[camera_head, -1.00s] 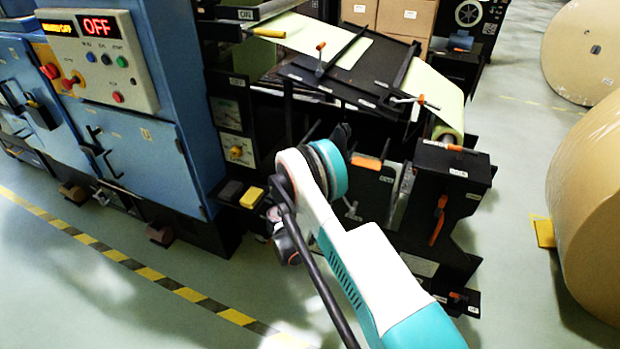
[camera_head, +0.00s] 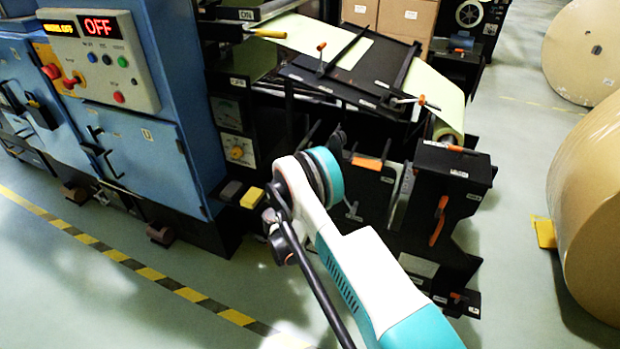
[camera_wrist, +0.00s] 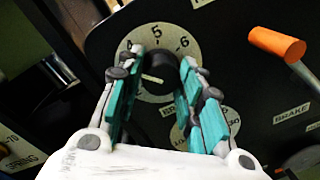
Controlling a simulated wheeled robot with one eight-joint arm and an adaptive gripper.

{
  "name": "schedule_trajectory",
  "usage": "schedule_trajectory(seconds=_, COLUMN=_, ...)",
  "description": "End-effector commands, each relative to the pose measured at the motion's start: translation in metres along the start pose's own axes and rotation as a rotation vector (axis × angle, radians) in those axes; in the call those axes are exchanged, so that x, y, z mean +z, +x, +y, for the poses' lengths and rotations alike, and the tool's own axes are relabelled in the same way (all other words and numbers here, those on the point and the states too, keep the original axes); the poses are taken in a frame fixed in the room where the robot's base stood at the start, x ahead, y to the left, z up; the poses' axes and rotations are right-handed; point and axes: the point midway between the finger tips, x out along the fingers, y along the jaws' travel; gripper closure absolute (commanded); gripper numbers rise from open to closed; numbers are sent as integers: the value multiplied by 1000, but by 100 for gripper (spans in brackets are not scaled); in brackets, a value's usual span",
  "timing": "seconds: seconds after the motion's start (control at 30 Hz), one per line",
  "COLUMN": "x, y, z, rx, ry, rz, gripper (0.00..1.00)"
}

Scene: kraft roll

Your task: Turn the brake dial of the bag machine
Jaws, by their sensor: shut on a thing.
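The brake dial shows in the wrist view as a round black knob (camera_wrist: 156,69) on a pale numbered plate (camera_wrist: 150,35). The figures 5 and 6 stand at its upper edge, and a light mark shows low on the knob. My gripper (camera_wrist: 162,60) has its two teal-padded fingers on either side of the knob, shut on it. In the head view my wrist is at the front of the black bag machine (camera_head: 455,190), and the dial and fingertips are hidden or too small to tell.
An orange-tipped lever (camera_wrist: 277,45) stands right of the dial, near a BRAKE label. A smaller dial plate (camera_wrist: 212,120) lies below right. In the head view, a blue cabinet (camera_head: 160,165) stands left and a large kraft roll (camera_head: 590,200) right. Floor is clear in front.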

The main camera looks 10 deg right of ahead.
Motion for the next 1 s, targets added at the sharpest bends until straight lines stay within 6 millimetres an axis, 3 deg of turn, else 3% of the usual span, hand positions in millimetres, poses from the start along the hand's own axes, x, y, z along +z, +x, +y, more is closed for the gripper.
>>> schedule_trajectory(seconds=0.5, x=-3, y=-1, z=0, rx=7, ry=-356, rz=-24, gripper=90)
schedule_trajectory(seconds=1.0, x=-3, y=-1, z=0, rx=9, ry=-435, rz=-30, gripper=90)
